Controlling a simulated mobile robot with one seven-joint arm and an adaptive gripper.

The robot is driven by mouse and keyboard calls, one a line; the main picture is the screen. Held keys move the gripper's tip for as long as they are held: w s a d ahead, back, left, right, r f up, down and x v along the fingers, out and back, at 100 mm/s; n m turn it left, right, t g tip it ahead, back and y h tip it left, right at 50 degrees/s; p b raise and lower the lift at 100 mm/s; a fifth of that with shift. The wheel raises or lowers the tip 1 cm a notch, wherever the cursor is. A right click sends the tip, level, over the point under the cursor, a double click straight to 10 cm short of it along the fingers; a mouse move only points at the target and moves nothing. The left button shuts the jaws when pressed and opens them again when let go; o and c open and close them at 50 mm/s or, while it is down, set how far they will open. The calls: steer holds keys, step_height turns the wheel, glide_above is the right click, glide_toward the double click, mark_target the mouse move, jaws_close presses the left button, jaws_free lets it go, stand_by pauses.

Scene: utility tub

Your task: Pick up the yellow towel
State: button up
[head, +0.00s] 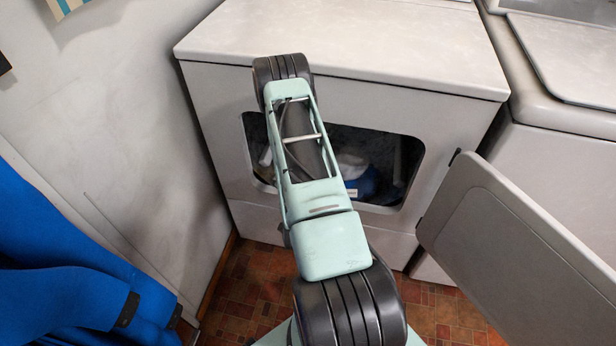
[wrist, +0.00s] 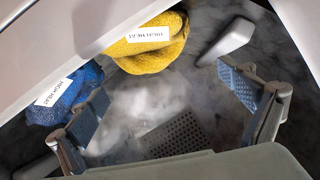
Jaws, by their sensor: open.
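The yellow towel (wrist: 152,52) lies bunched inside the dryer drum, at the top middle of the wrist view, with a white printed label on it. Its upper left part is cut off by the pale edge of the opening. My gripper (wrist: 166,92) is open, its two blue-padded fingers wide apart with nothing held between them. The towel is beyond the fingertips, apart from them. In the head view my arm reaches to the dryer (head: 400,95) and hides part of its opening; I cannot make out the towel there.
A blue towel (wrist: 68,92) with a label lies close to the left finger. A pale drum fin (wrist: 228,40) stands near the right finger. The opening's rim is close above. The open dryer door (head: 500,235) stands at the right. A wall (head: 95,120) is at the left.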

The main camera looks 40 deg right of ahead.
steer(key=shift+s+d+f+m+h+b, duration=0.35)
steer(key=shift+s+d+f+m, duration=0.35)
steer(key=shift+s+f, duration=0.3)
steer(key=shift+w+d+f, duration=0.15)
steer(key=shift+w+d, duration=0.05)
steer(key=shift+d, duration=0.2)
steer(key=b+x, duration=0.1)
steer(key=x, duration=0.4)
steer(key=shift+w+d+b, duration=0.25)
steer(key=shift+b, duration=0.15)
steer(key=b+x, duration=0.2)
steer(key=x, duration=0.2)
steer(key=shift+d+f, duration=0.1)
steer(key=shift+f, duration=0.15)
steer(key=shift+w+d+f, duration=0.1)
steer(key=shift+w+d, duration=0.25)
steer(key=shift+w, duration=0.05)
steer(key=shift+c, duration=0.5)
